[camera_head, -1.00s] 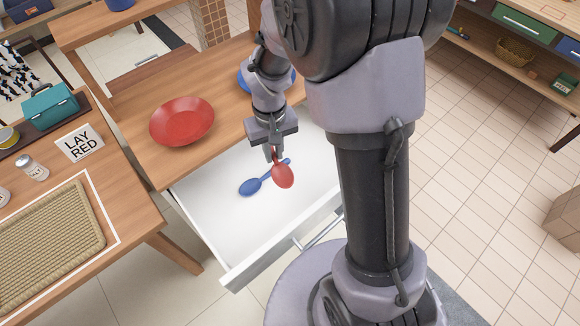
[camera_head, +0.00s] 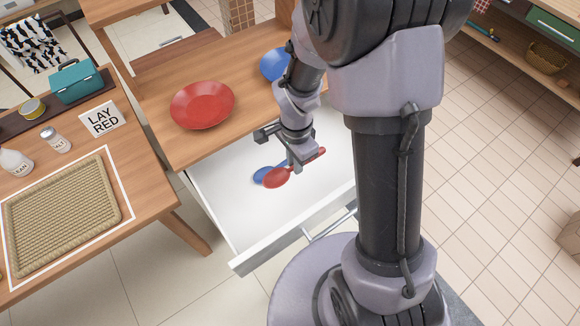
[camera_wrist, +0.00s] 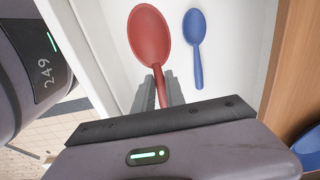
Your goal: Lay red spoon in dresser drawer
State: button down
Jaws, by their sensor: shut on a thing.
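The red spoon (camera_head: 277,177) is held in my gripper (camera_head: 295,162), over the open white dresser drawer (camera_head: 240,215). In the wrist view the red spoon (camera_wrist: 149,35) points away from me, with its handle between the fingers of my gripper (camera_wrist: 158,88). A blue spoon (camera_wrist: 195,45) lies on the drawer floor to the right of it in the wrist view. In the head view the blue spoon (camera_head: 261,174) is partly hidden behind the red one. I cannot tell whether the red spoon touches the drawer floor.
A red plate (camera_head: 202,104) and a blue bowl (camera_head: 274,65) stand on the dresser top above the drawer. At left, a table holds a woven mat (camera_head: 60,215), a "LAY RED" sign (camera_head: 101,119) and jars. The front part of the drawer is clear.

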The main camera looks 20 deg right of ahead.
aim_at(295, 190)
notch_tip(295, 190, down, 13)
jog(key=b, duration=0.5)
jog(key=shift+r, duration=0.2)
jog(key=shift+f+b, duration=0.2)
jog(key=shift+b, duration=0.15)
jog(key=c, duration=1.4)
grip_release()
